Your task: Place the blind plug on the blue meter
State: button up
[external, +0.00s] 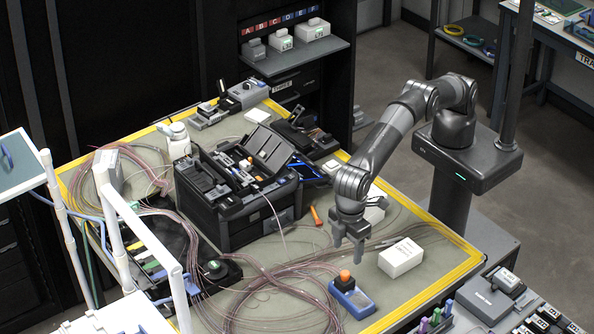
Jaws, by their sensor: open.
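The blue meter (354,299) lies on the front part of the work table, with a pale panel on its face. An orange round cap on a dark collar (344,277) stands upright at its upper left end. It may be the blind plug, but I cannot tell for sure. My gripper (348,249) points down over the table, behind the meter and apart from it. Its fingers are open, with nothing visible between them.
A white box (401,258) stands right of my gripper. A black splicer case (240,185) with an open lid stands to the left, with an orange tool (315,215) beside it. Thin fibre loops spread over the table's front left. Yellow tape (452,273) marks the table edge.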

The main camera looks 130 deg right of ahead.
jog(key=s+d+r+t, duration=0.1)
jog(key=s+d+r, duration=0.25)
jog(key=r, duration=0.35)
jog(key=s+d+r, duration=0.2)
jog(key=d+r, duration=0.3)
jog(key=r, duration=0.3)
jog(key=s+d+r+t, duration=0.2)
jog(key=s+d+r, duration=0.6)
jog(key=s, duration=0.3)
jog(key=s+d+t, duration=0.1)
jog(key=s+d, duration=0.3)
jog(key=s, duration=0.5)
jog(key=s+d, duration=0.4)
jog(key=s, duration=0.5)
jog(key=s+d+f, duration=0.1)
jog(key=s+f, duration=0.2)
jog(key=s, duration=0.4)
jog(key=s+d+f+t, duration=0.1)
jog(key=s+d+f, duration=0.1)
jog(key=s+f, duration=0.2)
jog(key=s, duration=0.3)
jog(key=shift+s+d+f+t, duration=0.25)
jog(key=shift+s+t, duration=0.05)
jog(key=shift+s, duration=0.1)
